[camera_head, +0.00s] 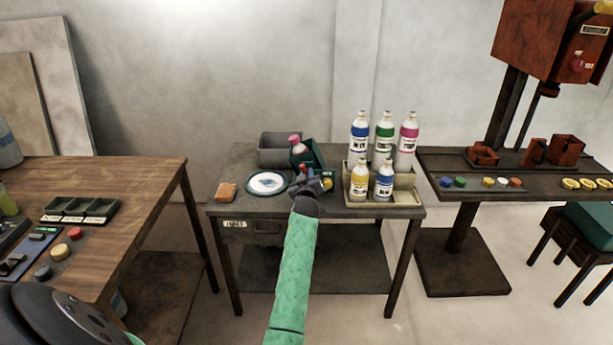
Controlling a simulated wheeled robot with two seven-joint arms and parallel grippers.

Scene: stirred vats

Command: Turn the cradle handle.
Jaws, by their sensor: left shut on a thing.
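A dark teal cradle (317,155) stands near the middle of the small table, in front of a grey bin. A white bottle with a pink cap (297,145) leans in it, tilted. My left gripper (312,182) reaches in at the cradle's front on a green-sleeved arm. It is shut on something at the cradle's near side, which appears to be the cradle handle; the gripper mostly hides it. Small red and yellow parts show around the gripper. My right gripper is not in view.
A beige crate (405,194) with several labelled bottles stands close on the right. A grey bin (273,151) is behind. A wooden bench (140,190) and a drill-press table (440,165) flank the table.

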